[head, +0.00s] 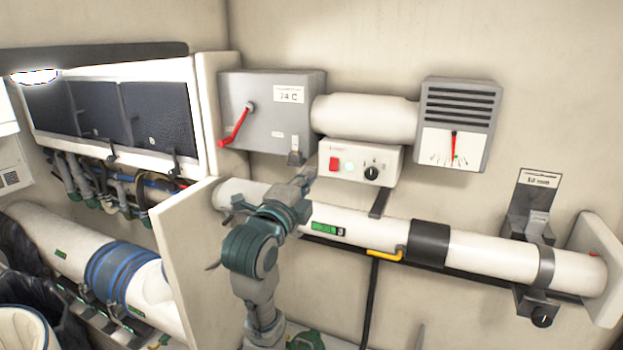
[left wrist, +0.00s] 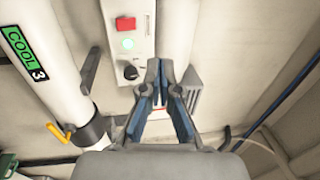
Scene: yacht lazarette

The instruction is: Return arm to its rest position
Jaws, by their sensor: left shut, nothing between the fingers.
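My left arm rises from the bottom of the head view, in front of the white horizontal pipe (head: 380,231). Its gripper (head: 308,172) is at the left end of the white control box (head: 378,163), below the grey lever box. In the left wrist view the gripper's blue-grey fingers (left wrist: 158,68) are together at the tips and hold nothing. There the control box (left wrist: 128,38) with its red switch, lit green button and black knob lies up and left of the fingertips. I cannot tell whether the gripper touches anything. My right gripper is not in view.
A grey box (head: 265,118) with a red lever (head: 236,125) and a vented gauge box (head: 457,122) are on the wall. A yellow handle (head: 385,256) sticks out below the pipe. A pale upright panel (head: 190,255) stands left of my arm.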

